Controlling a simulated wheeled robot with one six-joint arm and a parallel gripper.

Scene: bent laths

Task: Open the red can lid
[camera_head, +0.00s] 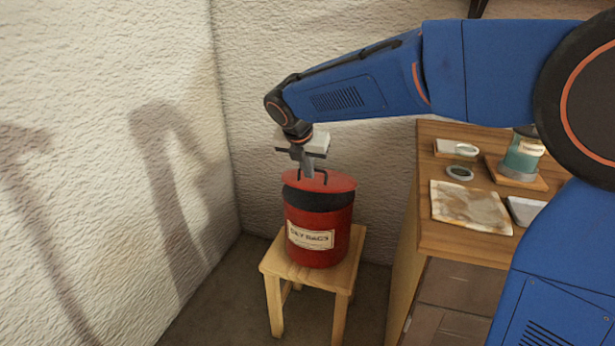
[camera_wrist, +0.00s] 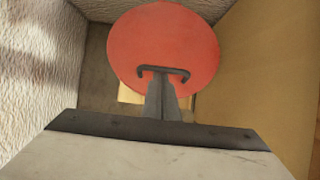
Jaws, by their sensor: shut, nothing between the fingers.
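A red can (camera_head: 318,246) with a pale lettered label stands upright on a small wooden stool. Its round red lid (camera_head: 335,183) looks slightly tilted above a dark band (camera_head: 318,200) at the can's top. I cannot tell whether that band is a collar or the opening. The lid (camera_wrist: 165,35) fills the upper middle of the wrist view, with a dark bar handle (camera_wrist: 178,71) on it. My gripper (camera_head: 308,174) is shut and empty, pointing down at the lid. In the wrist view its fingertips (camera_wrist: 162,80) meet the handle's middle; contact is unclear.
The stool (camera_head: 275,262) stands near the corner of two rough white walls (camera_head: 100,60). Floor shows between stool and cabinet.

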